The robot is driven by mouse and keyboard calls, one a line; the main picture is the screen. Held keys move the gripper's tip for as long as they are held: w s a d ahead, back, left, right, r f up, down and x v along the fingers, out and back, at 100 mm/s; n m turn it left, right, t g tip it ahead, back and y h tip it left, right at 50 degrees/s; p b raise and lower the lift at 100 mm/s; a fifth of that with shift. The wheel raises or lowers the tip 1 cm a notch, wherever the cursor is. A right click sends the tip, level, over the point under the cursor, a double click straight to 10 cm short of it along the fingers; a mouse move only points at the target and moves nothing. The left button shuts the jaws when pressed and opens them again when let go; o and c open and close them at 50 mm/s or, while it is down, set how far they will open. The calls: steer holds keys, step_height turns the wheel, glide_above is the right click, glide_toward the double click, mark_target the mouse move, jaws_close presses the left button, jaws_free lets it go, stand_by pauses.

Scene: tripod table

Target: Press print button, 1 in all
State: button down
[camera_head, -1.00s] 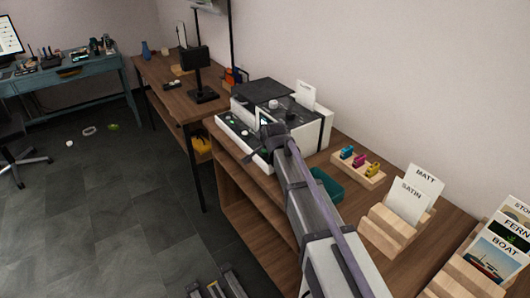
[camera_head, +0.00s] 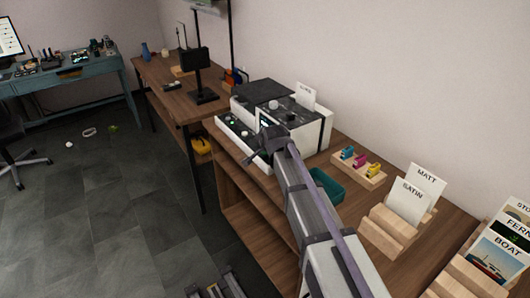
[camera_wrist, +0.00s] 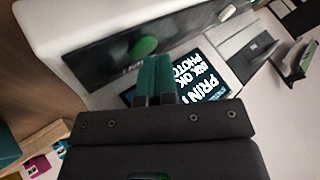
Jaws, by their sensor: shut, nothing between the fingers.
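The white and black printer (camera_head: 312,130) stands on the wooden bench, with a paper card in its top. In the wrist view its dark front panel (camera_wrist: 100,62) carries a round green button (camera_wrist: 143,47). White lettering below it is partly covered. A lit screen (camera_wrist: 205,75) with the words PRINT and PHOTO lies right of the fingers. My gripper (camera_wrist: 153,60) is shut and empty, its teal fingertips just below the button in the picture. I cannot tell whether they touch it. In the head view my gripper (camera_head: 262,148) is at the printer's front and hides part of it.
A green tray (camera_head: 325,186) and a wooden holder with coloured cartridges (camera_head: 358,166) lie right of my arm. Stands with MATT and SATIN cards (camera_head: 407,203) and picture cards (camera_head: 497,262) are farther right. A black stand (camera_head: 203,95) is on the table at left.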

steer(key=shift+r+p, duration=0.85)
steer(key=shift+p, duration=0.05)
step_height(320, 180, up, 5)
steer(key=p, duration=0.5)
steer(key=shift+r, duration=0.1)
stand_by(0.5)
